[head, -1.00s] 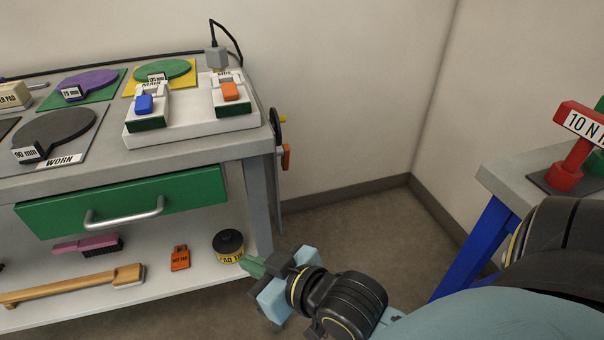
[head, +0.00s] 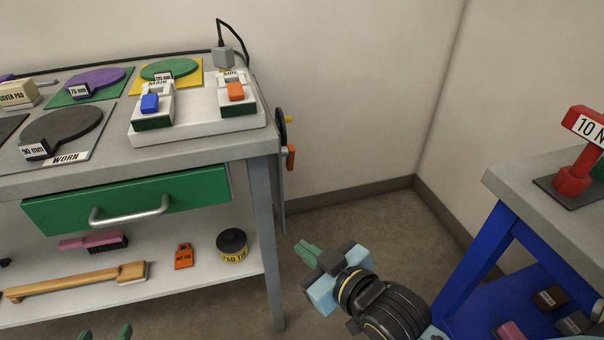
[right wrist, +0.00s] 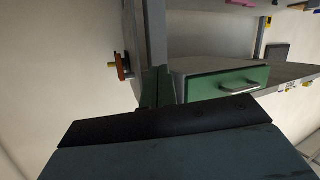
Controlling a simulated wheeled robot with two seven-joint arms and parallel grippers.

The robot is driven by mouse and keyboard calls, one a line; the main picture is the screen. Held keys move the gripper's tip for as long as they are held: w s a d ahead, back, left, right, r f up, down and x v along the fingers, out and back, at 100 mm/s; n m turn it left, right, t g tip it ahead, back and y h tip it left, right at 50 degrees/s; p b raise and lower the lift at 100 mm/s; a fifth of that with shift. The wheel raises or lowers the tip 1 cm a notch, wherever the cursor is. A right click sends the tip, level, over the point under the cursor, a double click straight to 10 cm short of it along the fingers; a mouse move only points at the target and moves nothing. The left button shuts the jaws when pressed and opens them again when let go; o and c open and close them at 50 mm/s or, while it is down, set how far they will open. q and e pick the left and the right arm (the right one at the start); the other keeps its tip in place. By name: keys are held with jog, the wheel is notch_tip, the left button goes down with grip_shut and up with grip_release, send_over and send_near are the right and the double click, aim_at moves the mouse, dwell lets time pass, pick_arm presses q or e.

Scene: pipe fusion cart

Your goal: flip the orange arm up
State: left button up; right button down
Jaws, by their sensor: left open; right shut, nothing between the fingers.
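An orange arm (head: 291,157) hangs at the right side of the grey workbench, beside a dark wheel-like part (head: 280,130) with a yellow knob (head: 288,118). In the right wrist view the orange arm (right wrist: 123,66) shows small, on the bench's side. My right gripper (head: 307,253) is shut and empty, over the floor right of the bench, below and apart from the orange arm. Its green fingers (right wrist: 157,88) show together in the right wrist view. My left gripper (head: 105,334) shows only its two spread fingertips at the bottom edge; it is open.
A blue-legged table (head: 500,245) stands at the right. Floor between bench and table is clear.

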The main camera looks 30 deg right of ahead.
pick_arm(q)
jog(key=s+f+g, duration=0.1)
jog(key=s+a+f+g, duration=0.1)
jog(key=f, duration=0.1)
jog(key=shift+s+a+y+p, duration=0.1)
jog(key=shift+y+p, duration=0.3)
pick_arm(e)
jog(key=w+d+f+n+t+y, duration=0.1)
jog(key=w+d+f+n+y, duration=0.1)
jog(key=w+d+n+y, duration=0.2)
jog(key=w+d+f+n+t+y, duration=0.1)
jog(key=w+d+n+y, duration=0.4)
jog(key=n, duration=1.4)
jog(key=d+f, duration=0.1)
jog(key=d, duration=0.3)
jog(key=shift+d+n, duration=0.3)
jog(key=shift+d, duration=0.05)
jog(key=shift+w, duration=0.1)
